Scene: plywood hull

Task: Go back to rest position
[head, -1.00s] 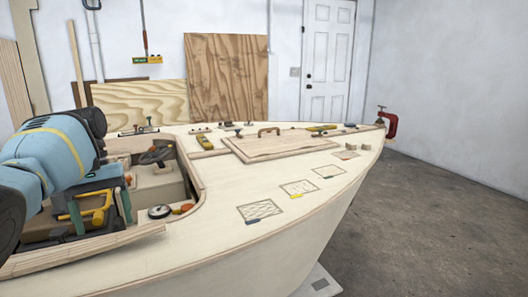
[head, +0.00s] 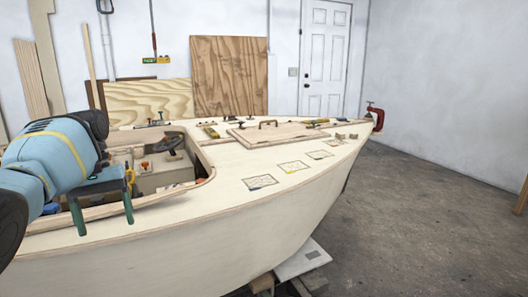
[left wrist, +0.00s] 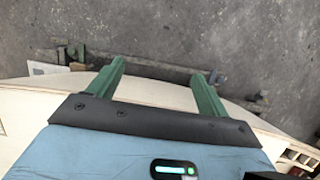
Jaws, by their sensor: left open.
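My left gripper (head: 102,211) hangs over the near left side of the plywood hull (head: 240,215), its two green fingers apart and pointing down. Nothing is between them. In the left wrist view the same gripper (left wrist: 158,75) is open and empty, with the hull's pale edge (left wrist: 165,95) below it and the concrete floor beyond. My blue left arm (head: 48,155) comes in from the left and hides part of the cockpit. My right gripper is not in view.
A red clamp (head: 376,117) grips the bow. The floor (head: 430,215) at right is clear.

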